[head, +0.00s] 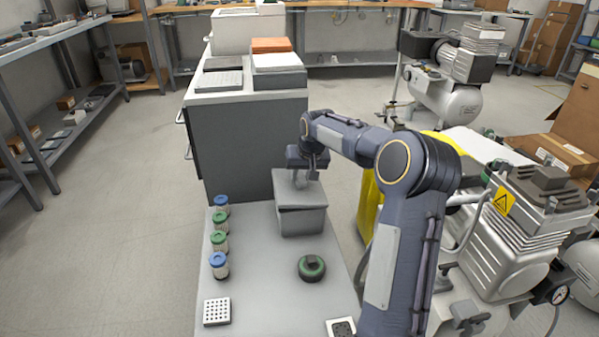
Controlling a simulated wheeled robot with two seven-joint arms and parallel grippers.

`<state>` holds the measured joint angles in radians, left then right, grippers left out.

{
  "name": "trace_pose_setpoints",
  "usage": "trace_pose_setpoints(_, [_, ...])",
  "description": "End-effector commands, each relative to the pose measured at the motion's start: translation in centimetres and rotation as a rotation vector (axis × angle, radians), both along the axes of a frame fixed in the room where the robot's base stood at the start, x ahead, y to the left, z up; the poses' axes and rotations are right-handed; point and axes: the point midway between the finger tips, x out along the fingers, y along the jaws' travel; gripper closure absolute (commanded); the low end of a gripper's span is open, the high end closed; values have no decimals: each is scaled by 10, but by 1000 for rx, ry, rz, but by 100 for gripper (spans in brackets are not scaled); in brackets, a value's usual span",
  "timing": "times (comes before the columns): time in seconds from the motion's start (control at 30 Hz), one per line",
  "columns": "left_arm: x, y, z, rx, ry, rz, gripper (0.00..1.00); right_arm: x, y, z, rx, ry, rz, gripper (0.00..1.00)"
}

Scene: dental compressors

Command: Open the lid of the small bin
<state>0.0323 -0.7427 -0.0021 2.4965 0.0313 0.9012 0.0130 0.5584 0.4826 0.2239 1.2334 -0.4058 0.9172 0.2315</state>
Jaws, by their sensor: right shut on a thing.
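The small bin (304,222) is a grey box with a lighter grey lid (287,200), standing at the far end of the light grey table in the head view. The lid looks down on the bin, though my gripper hides part of it. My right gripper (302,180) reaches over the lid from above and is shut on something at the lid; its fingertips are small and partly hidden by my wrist. My left gripper is out of view.
Several blue- and green-capped filter jars (219,240) line the table's left edge. A round green-and-black part (311,267) and a white perforated block (217,311) lie nearer. A grey cabinet (245,140) stands behind; compressors (535,230) stand at right.

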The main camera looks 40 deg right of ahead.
Motion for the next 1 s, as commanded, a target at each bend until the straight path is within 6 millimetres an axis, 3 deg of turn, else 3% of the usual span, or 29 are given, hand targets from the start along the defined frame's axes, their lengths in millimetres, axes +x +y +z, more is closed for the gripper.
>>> trace_pose_setpoints(0.03, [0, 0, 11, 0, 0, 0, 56, -3, -5, 7, 31, -16, -7, 100])
trace_pose_setpoints(0.3, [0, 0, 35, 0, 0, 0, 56, -13, -24, 18, 243, -133, -10, 100])
trace_pose_setpoints(1.0, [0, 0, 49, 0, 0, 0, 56, -42, -78, 19, 827, -459, -4, 100])
